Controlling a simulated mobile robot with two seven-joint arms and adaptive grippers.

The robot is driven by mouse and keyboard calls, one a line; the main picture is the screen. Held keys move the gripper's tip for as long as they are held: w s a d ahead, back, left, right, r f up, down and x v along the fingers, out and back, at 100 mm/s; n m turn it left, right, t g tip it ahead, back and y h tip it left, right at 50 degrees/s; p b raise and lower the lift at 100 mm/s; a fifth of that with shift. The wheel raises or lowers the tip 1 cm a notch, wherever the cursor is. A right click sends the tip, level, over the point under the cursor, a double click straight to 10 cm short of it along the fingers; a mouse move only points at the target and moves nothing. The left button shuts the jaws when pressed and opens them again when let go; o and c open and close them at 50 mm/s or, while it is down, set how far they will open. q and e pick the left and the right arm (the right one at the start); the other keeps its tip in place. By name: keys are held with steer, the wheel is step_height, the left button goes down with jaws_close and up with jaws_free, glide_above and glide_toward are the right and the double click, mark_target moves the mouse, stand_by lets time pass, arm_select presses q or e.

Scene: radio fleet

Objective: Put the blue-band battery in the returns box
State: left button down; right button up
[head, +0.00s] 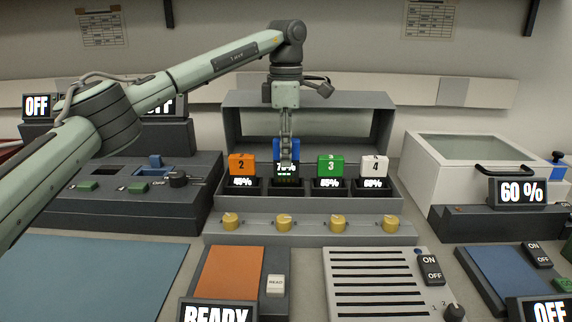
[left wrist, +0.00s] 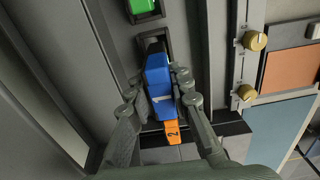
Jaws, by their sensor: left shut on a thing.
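The blue-band battery (head: 279,149) is at the second bay from the left of the grey charging rack (head: 237,207), with its top higher than its neighbours. It also shows in the left wrist view (left wrist: 160,79), over or partly in a dark slot; whether its lower end is clear of it I cannot tell. My left gripper (head: 287,158) comes down from above and is shut on this battery, one finger on each side. My right gripper is not in view. I cannot make out the returns box for sure.
An orange battery (head: 241,164) stands left of the blue one; a green battery (head: 330,165) and a white one (head: 375,166) stand right. The rack's top bar (head: 345,100) is behind my gripper. A white lidded box (head: 432,175) stands right. The blue mat (head: 90,280) is clear.

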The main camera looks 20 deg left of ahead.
mark_target(291, 175)
arm_select(q)
steer(key=f, duration=0.3)
steer(key=shift+w+f+p, duration=0.2)
steer(key=shift+f+p, duration=0.1)
steer(key=shift+p, duration=0.05)
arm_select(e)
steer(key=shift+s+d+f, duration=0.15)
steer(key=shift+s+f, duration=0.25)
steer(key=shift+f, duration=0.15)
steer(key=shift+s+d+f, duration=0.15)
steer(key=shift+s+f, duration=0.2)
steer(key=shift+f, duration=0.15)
arm_select(q)
steer(key=shift+f, duration=0.2)
steer(key=c, duration=1.4)
jaws_free()
steer(key=shift+o, duration=0.2)
steer(key=shift+r, duration=0.1)
